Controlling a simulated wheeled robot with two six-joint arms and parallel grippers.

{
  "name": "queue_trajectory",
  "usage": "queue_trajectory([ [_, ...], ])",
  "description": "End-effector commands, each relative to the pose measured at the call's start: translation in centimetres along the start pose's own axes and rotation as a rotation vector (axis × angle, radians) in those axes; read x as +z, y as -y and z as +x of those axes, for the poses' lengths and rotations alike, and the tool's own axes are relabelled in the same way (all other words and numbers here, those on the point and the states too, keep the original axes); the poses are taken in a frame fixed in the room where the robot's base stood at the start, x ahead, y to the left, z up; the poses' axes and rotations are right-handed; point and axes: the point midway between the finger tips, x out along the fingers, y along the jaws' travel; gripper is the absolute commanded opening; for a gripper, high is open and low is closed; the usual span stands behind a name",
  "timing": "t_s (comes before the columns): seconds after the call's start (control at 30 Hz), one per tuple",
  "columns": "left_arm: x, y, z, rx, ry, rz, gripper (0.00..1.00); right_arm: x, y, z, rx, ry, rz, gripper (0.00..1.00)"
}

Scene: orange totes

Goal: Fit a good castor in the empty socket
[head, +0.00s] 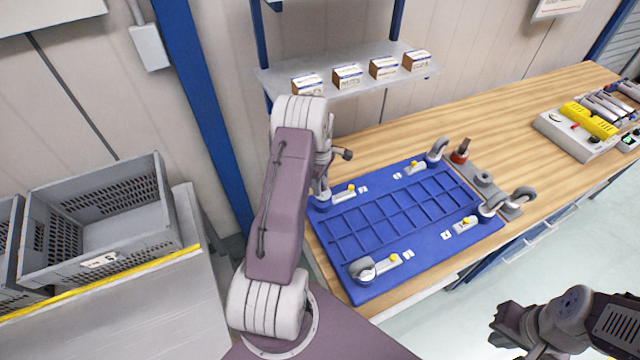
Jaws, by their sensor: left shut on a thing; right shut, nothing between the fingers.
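A blue tote base (405,225) lies on the wooden bench. Grey castors show at its near-left corner (362,269), its far-right corner (437,150) and its right corner (490,206). The far-left corner socket (321,204) is partly hidden by my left arm. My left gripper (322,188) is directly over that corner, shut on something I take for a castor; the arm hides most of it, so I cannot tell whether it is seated. My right gripper (506,322) is shut and empty, low at the lower right, away from the bench.
Yellow latches sit near the corners. A shelf (350,76) with small boxes stands behind. Grey crates (100,225) stand left.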

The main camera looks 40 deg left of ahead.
Motion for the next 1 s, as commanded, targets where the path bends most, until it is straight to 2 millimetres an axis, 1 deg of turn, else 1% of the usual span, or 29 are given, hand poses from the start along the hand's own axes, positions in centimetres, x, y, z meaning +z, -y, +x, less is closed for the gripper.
queue_trajectory([
  [0.53, 0.0, -0.1, 2.0, 0.002, -0.001, 0.0, 0.0, 0.1, 0.0, 1.4, 0.0, 0.0, 0.0, 0.0],
  [1.0, -0.1, 0.1, 2.0, 0.002, -0.001, 0.0, 0.0, 0.1, 0.0, 1.3, 0.0, 0.0, 0.0, 0.0],
])
